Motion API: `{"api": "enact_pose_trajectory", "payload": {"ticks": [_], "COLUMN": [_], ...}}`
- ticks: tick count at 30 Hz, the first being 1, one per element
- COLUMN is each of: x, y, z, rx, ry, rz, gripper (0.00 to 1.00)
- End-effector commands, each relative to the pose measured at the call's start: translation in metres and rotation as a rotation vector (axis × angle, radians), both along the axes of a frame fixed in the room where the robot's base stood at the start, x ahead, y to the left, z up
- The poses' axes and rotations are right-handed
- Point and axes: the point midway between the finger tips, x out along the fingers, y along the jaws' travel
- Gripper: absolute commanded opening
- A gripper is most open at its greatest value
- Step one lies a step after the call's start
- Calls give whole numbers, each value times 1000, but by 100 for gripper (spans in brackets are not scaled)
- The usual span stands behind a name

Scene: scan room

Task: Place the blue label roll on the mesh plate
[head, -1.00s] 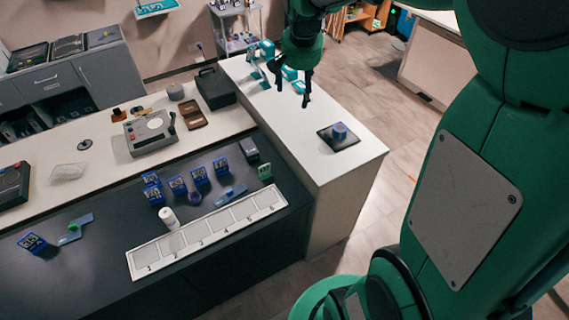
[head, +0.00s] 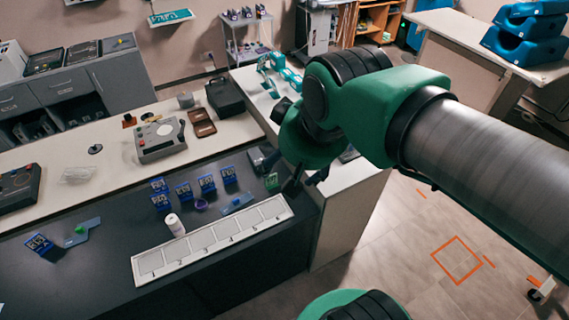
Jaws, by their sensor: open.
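My gripper (head: 304,183) is open, fingers pointing down, over the right end of the dark counter near the white side counter. No object shows between its fingers. A small purple-blue ring or roll (head: 201,204) lies on the dark counter, left of the gripper and apart from it. On the white side counter, a dark plate (head: 349,154) shows only as a sliver behind my arm. The blue round piece seen on that plate earlier is hidden now. I cannot tell whether either blue item is the label roll, or whether the plate is mesh.
A long white strip of numbered squares (head: 213,239) lies along the dark counter's front. A grey device (head: 160,139) sits on the rear white counter.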

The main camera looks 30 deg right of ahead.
Motion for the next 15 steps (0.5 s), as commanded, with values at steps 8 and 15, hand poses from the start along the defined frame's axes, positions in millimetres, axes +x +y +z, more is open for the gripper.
{"api": "enact_pose_trajectory", "payload": {"ticks": [8,15], "x": [-27,-28], "y": [12,12], "z": [-8,-8], "rx": [-14,-14], "ry": [-22,-22], "rz": [68,71], "gripper": [70,70]}}
